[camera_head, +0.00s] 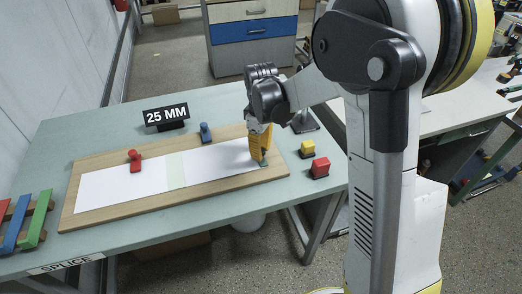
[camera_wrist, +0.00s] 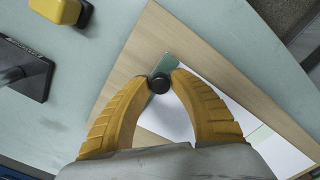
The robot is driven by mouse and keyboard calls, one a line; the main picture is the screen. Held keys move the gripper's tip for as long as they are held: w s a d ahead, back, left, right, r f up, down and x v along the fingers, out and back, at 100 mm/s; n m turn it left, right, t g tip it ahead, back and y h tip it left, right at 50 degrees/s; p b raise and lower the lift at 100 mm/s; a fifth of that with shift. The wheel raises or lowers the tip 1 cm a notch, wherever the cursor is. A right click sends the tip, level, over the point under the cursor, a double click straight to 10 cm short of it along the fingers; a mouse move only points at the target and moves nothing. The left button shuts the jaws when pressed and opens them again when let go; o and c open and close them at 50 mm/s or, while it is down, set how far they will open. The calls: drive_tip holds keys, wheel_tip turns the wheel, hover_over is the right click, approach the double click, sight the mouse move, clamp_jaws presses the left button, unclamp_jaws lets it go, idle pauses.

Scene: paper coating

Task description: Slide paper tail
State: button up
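A white right-hand paper sheet (camera_head: 215,160) and a white left-hand paper sheet (camera_head: 115,187) lie on a wooden board (camera_head: 95,213), with a pale green strip (camera_head: 175,170) between them. A green tab with a black knob (camera_wrist: 159,85) sits at the right end of the right sheet; its green part also shows in the head view (camera_head: 264,163). My gripper (camera_head: 262,158) is low over that end. In the wrist view its yellow fingertips (camera_wrist: 163,80) close on both sides of the knob. The paper edge beneath is partly hidden by the fingers.
A red clamp (camera_head: 134,161) and a blue clamp (camera_head: 205,132) stand on the board's far side. A yellow block (camera_head: 307,148) and a red block (camera_head: 320,167) stand right of it. A "25 MM" sign (camera_head: 166,115) stands behind. Colored bars (camera_head: 38,218) lie at left.

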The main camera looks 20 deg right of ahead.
clamp_jaws()
drive_tip(key=shift+a, duration=1.4)
drive_tip(key=shift+d, duration=0.1)
drive_tip(key=o, duration=0.6)
unclamp_jaws()
drive_tip(key=shift+a, duration=0.2)
drive_tip(key=shift+o, duration=0.2)
drive_tip(key=shift+d, duration=0.1)
wheel_tip(320, 180, up, 12)
